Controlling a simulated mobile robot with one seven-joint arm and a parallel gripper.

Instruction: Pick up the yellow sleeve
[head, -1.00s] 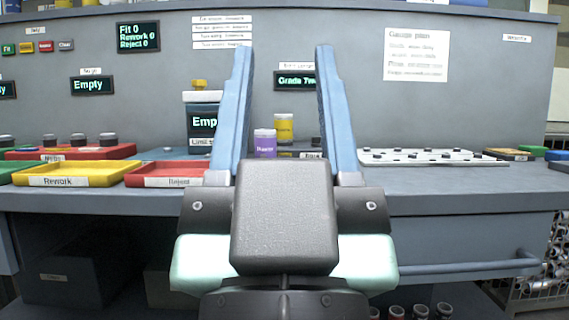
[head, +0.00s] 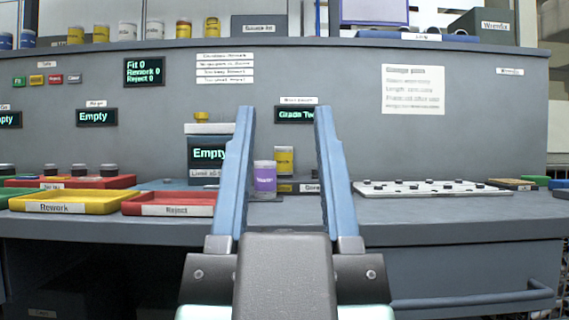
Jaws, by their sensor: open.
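A yellow sleeve (head: 284,160) with a pale label stands upright on the bench near the back panel. It shows between my fingers, beyond a purple labelled cylinder (head: 265,178) that stands just left of it. More yellow cylinders (head: 184,31) stand on the top shelf at the upper left. My gripper (head: 284,110) is open, its two blue fingers pointing up and away with nothing held between them. The fingers look nearer to me than the yellow sleeve; the exact gap cannot be told.
A dark box with an "Empty" display (head: 209,153) stands left of the fingers. A yellow Rework tray (head: 68,206) and a red Reject tray (head: 170,208) sit at the left.

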